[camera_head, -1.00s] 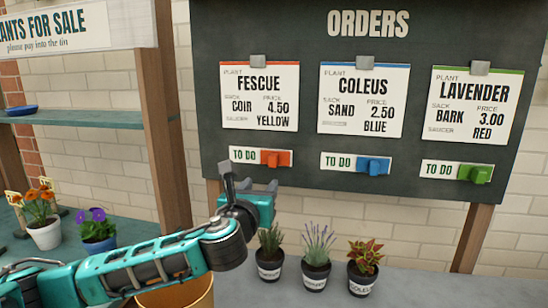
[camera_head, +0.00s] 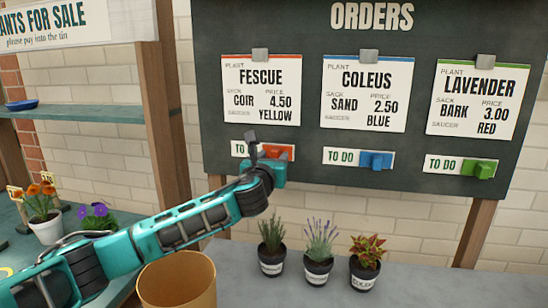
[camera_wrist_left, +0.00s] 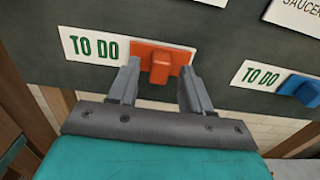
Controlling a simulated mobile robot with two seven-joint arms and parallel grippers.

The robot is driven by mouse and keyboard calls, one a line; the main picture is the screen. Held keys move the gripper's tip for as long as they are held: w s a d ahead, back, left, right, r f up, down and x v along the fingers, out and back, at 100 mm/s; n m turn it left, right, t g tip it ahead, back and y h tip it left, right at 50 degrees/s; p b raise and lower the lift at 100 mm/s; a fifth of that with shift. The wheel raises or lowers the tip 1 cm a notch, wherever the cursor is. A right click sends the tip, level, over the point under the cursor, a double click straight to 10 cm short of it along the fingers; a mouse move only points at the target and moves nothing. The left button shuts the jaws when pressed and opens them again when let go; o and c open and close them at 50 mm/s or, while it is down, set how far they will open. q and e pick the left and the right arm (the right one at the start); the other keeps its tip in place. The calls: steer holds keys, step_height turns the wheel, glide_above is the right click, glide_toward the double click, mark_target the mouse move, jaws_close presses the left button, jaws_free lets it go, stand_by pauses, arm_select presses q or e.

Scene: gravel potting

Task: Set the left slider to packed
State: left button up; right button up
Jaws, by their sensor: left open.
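The left slider is an orange-red block on an orange plate (camera_wrist_left: 160,64) under the FESCUE card, with "TO DO" showing to its left. In the head view the orange slider (camera_head: 286,151) is partly hidden by my left gripper (camera_head: 264,150). My left gripper is open, and in the left wrist view its fingers (camera_wrist_left: 157,88) stand on either side of and below the orange knob, with a gap on both sides. I cannot tell whether the fingertips touch the board. My right gripper is not in view.
The dark orders board (camera_head: 310,190) also carries a blue slider (camera_head: 376,160) and a green slider (camera_head: 479,168), both showing TO DO. Below stand three labelled potted plants (camera_head: 319,270) and a tan pot (camera_head: 178,283). A wooden post (camera_head: 170,120) rises left of the board.

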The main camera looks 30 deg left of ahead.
arm_select(q)
steer(key=shift+x, duration=0.9)
steer(key=shift+c, duration=0.4)
jaws_close()
